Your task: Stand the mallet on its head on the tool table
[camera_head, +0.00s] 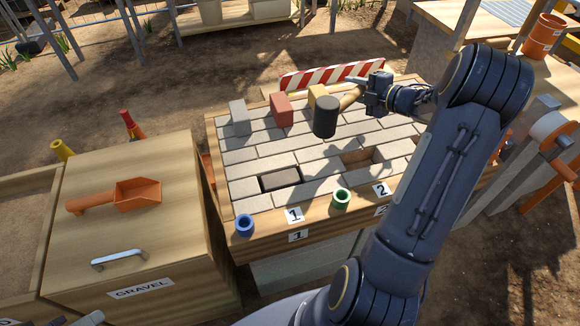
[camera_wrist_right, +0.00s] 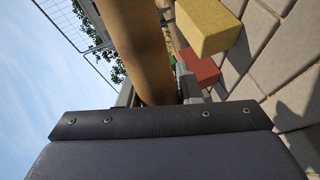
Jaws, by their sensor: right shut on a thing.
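The mallet has a black head (camera_head: 326,116) and a tan wooden handle (camera_head: 351,97). My right gripper (camera_head: 376,93) is shut on the handle and holds the mallet above the paved table (camera_head: 262,222), with the handle running down to the left toward the head. In the right wrist view the handle (camera_wrist_right: 137,45) rises between the fingers (camera_wrist_right: 150,98); the head is out of sight there. I cannot tell the exact gap between head and paving.
A grey block (camera_head: 239,117), a red block (camera_head: 281,109) and a yellow block (camera_head: 318,97) stand along the table's back. Two openings show in the paving. A blue cup (camera_head: 244,225) and a green cup (camera_head: 341,198) sit at the front edge. A gravel box (camera_head: 140,289) with an orange scoop (camera_head: 120,196) stands left.

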